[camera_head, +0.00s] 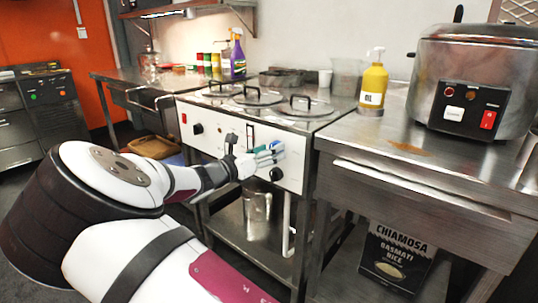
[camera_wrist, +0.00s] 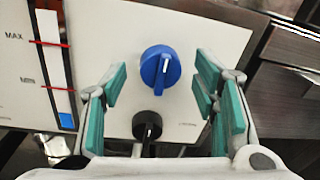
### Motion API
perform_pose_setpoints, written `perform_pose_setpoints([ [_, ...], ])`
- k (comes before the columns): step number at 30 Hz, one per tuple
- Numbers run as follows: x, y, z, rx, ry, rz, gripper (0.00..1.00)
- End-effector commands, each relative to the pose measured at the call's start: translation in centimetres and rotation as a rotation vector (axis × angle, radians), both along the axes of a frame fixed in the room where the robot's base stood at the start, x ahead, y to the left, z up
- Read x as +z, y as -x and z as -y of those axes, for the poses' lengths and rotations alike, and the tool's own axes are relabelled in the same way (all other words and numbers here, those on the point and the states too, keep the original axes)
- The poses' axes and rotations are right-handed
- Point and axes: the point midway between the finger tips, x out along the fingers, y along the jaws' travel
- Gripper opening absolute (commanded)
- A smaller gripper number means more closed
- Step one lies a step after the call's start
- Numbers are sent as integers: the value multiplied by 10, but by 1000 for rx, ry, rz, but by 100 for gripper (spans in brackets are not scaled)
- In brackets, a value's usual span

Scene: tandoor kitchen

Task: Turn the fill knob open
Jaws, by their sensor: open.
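A blue round knob with a raised grip and a white line (camera_wrist: 160,68) sits on the white front panel (camera_wrist: 212,40). Its grip stands nearly upright. A black knob (camera_wrist: 147,126) sits just below it, and it also shows in the head view (camera_head: 276,174). Lettering by the knobs is too small to read. My gripper (camera_wrist: 161,84) is open, with teal pads to the left and right of the blue knob, apart from it. In the head view my gripper (camera_head: 267,152) is close in front of the panel and partly hides the blue knob.
A level gauge (camera_wrist: 50,70) marked MAX and MIN has blue near its bottom. The panel's unit has several lidded wells (camera_head: 258,97).

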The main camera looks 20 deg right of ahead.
Motion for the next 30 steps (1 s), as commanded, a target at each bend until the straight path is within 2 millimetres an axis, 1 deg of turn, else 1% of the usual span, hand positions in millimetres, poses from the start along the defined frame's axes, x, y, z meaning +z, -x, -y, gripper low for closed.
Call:
perform_pose_setpoints([
  [3,0,-2,4,-1,0,0,55],
  [10,0,-2,4,0,1,-1,55],
  [11,0,-2,4,0,1,-1,50],
  [12,0,-2,4,0,1,-1,41],
  [14,0,-2,4,0,1,-1,27],
  [15,0,-2,4,0,1,-1,18],
  [17,0,-2,4,0,1,-1,6],
  [25,0,-2,4,-1,-8,11,6],
  [30,1,-2,4,-1,-42,57,6],
])
